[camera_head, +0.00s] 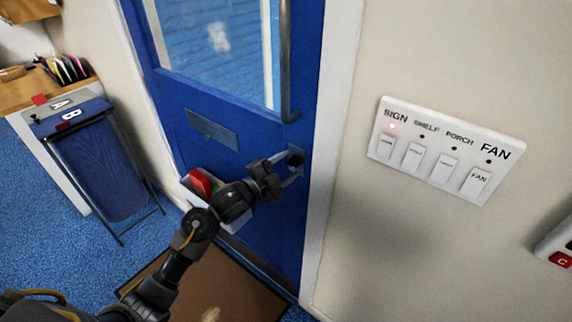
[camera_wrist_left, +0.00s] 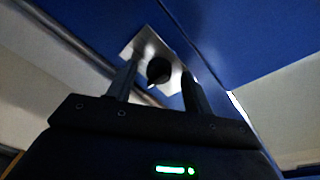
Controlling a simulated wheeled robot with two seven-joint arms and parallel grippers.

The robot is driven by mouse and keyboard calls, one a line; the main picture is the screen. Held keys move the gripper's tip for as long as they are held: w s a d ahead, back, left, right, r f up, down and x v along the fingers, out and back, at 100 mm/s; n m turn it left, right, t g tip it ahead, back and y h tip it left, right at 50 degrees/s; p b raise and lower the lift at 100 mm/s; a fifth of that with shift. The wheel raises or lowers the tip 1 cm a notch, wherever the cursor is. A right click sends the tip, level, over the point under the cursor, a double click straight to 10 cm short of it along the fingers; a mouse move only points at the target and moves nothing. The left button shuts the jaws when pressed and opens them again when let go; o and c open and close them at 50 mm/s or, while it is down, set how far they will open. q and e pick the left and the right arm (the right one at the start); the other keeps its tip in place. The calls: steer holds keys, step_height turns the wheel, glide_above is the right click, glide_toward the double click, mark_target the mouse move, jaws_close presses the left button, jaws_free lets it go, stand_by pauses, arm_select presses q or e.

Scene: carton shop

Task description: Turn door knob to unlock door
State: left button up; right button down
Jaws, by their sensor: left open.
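The blue door (camera_head: 240,130) has a glass pane and a long vertical handle. Its black door knob (camera_head: 296,160) sits on a silver plate near the door's right edge. In the left wrist view the knob (camera_wrist_left: 158,70) shows between the two fingers, on its bright plate (camera_wrist_left: 146,44). My left gripper (camera_head: 288,170) is open, with its fingers on either side of the knob. I cannot tell whether the fingers touch it. My right gripper is not in view.
A white switch panel (camera_head: 445,150) is on the wall right of the door; its SIGN light is red. A box with red and green items (camera_head: 203,184) is by the door's lower left. A blue bin (camera_head: 105,165) and wooden counter stand left. A brown mat (camera_head: 215,290) lies below.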

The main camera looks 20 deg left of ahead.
arm_select(q)
steer(key=shift+w+d, duration=0.1)
steer(key=shift+w, duration=0.05)
steer(key=shift+c, duration=0.4)
steer(key=c, duration=0.9)
